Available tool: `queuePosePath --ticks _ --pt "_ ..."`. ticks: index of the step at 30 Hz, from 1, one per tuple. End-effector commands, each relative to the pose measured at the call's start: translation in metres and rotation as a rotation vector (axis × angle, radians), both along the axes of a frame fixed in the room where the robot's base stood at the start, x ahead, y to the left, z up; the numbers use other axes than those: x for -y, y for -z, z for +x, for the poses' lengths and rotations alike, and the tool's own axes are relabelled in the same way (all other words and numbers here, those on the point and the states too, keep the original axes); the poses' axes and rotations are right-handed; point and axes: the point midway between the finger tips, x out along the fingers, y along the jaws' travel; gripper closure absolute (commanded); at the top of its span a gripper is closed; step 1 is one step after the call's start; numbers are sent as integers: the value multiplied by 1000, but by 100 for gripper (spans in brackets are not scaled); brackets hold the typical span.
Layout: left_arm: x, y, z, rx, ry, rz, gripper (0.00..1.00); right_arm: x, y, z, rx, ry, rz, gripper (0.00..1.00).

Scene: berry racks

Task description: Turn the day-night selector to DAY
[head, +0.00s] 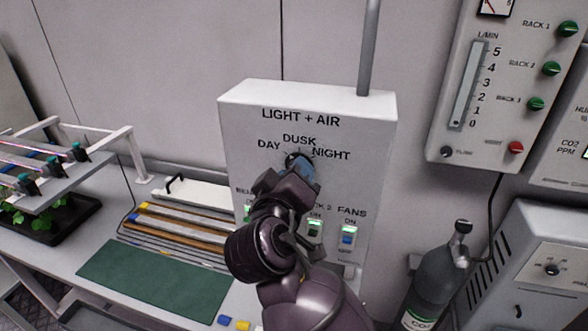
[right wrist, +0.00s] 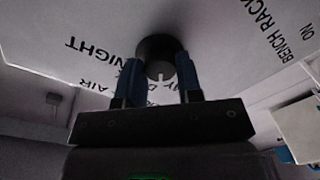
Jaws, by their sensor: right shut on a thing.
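The day-night selector is a round dark knob (head: 291,159) on the front of the white LIGHT + AIR box (head: 245,150). DAY, DUSK and NIGHT are printed in an arc around it. My right gripper (head: 301,166) reaches up to the knob and covers much of it. In the right wrist view, its blue fingers (right wrist: 159,76) are shut on the two sides of the knob (right wrist: 156,49). A short white mark shows on the knob between the fingers. I cannot tell which label it points to. My left gripper is out of view.
Below the knob are rocker switches, including the FANS switch (head: 348,236). A flow panel (head: 450,140) hangs at the right above a dark gas bottle (head: 438,280). A bench with a green mat (head: 155,278) and a plant rack (head: 60,185) lies left.

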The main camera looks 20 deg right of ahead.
Motion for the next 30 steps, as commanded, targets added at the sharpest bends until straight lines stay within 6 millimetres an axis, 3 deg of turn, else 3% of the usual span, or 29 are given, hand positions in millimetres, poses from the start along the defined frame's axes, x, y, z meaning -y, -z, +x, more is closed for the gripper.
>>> queuePosePath --ticks 12,29,30 --pt "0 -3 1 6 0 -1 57 0 -1 0 -112 -1 -170 91" --pt "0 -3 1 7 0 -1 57 0 -1 0 -131 0 -197 91" --pt "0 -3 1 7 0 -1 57 0 -1 0 -131 0 -197 65"
